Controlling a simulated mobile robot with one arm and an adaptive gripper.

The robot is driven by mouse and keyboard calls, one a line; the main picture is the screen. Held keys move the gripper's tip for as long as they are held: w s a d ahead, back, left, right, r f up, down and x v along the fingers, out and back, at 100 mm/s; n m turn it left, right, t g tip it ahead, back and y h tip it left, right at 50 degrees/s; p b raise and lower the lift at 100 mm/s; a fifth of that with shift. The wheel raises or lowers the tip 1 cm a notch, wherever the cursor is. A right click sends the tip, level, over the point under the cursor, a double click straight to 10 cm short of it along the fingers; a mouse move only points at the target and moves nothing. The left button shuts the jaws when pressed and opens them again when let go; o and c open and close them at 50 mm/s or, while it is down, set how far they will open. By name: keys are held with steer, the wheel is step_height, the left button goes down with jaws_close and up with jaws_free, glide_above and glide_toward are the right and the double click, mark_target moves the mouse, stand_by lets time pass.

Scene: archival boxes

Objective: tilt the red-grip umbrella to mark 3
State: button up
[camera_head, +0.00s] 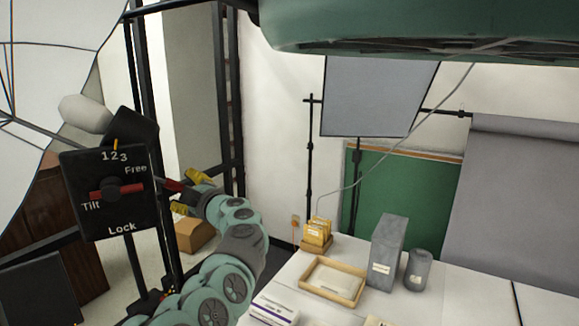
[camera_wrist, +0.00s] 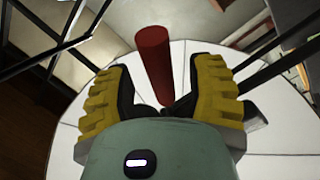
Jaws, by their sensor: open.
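The white umbrella (camera_head: 35,75) fills the left of the head view and backs the wrist view. Its black tilt panel (camera_head: 75,165) reads 1 2 3 at the top, Free at right, Tilt at left and Lock at the bottom. A small orange pointer (camera_head: 115,144) stands just above the numbers, near 2. A red lever (camera_head: 102,194) lies nearly level across the panel. A red grip (camera_head: 173,185) sticks out behind the panel; it also shows in the wrist view (camera_wrist: 153,55). My gripper (camera_head: 184,192) is open, its yellow fingers on either side of the grip, not closed on it.
Black stand poles rise close to my arm. A green shape (camera_head: 420,25) covers the top right.

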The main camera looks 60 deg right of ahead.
steer(key=shift+w, duration=0.45)
steer(key=shift+o, duration=0.4)
steer(key=shift+d, duration=0.1)
jaws_close()
